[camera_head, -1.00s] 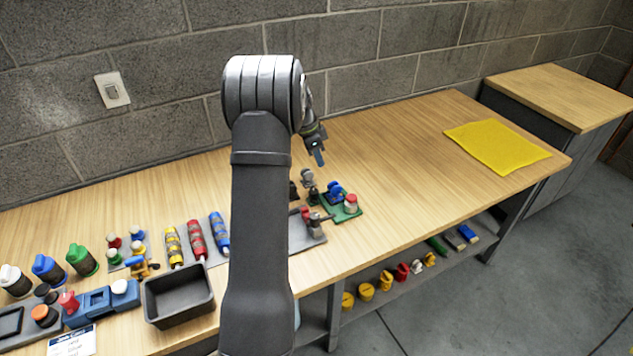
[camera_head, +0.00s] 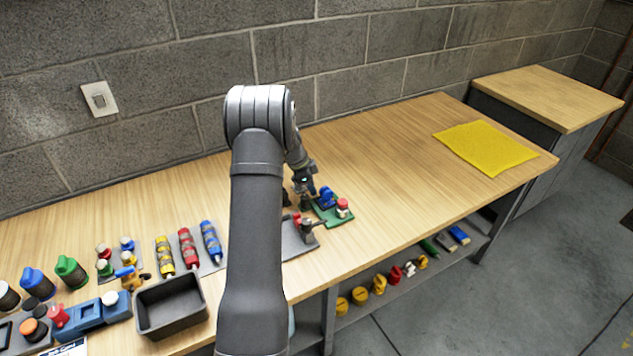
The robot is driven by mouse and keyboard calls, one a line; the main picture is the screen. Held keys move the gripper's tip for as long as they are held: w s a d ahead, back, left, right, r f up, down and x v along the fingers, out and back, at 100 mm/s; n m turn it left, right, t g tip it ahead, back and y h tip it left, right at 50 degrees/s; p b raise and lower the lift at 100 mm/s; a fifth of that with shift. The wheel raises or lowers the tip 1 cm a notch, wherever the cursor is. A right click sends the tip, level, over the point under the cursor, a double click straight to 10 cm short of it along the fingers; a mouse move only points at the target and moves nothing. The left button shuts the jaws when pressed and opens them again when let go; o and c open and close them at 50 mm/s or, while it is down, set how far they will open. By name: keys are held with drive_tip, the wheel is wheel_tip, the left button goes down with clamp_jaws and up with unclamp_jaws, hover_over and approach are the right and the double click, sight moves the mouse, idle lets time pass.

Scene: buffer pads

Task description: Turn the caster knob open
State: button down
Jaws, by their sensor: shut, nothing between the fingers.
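I cannot tell for certain which part is the caster knob. A small green plate (camera_head: 337,220) on the bench carries a blue knob-like part (camera_head: 327,197) and a red-topped white part (camera_head: 343,207). My gripper (camera_head: 308,189) is shut and empty, pointing down just left of the blue part. Its fingertips are too small to tell whether they touch anything. A grey plate (camera_head: 298,245) with a red part and a grey lever (camera_head: 306,227) sits in front of the green plate. My arm hides the left side of these fixtures.
A yellow mat (camera_head: 485,149) lies at the right of the bench. A black bin (camera_head: 170,305) stands at the front left, near yellow, red and blue cylinders (camera_head: 188,248). Several coloured parts sit further left and on the lower shelf. The bench between fixtures and mat is clear.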

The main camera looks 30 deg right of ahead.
drive_tip(key=shift+w+a, duration=0.2)
drive_tip(key=shift+a, duration=0.4)
drive_tip(key=shift+w+a+n+t, duration=0.15)
drive_tip(key=shift+a+n+t, duration=0.05)
drive_tip(key=shift+n, duration=0.4)
drive_tip(key=shift+w+a+n+t, duration=0.1)
drive_tip(key=shift+a+n+t, duration=0.1)
drive_tip(key=shift+n, duration=0.4)
drive_tip(key=shift+w+a+n, duration=0.15)
drive_tip(key=shift+a+n, duration=0.15)
drive_tip(key=shift+a, duration=0.1)
drive_tip(key=shift+d, duration=0.1)
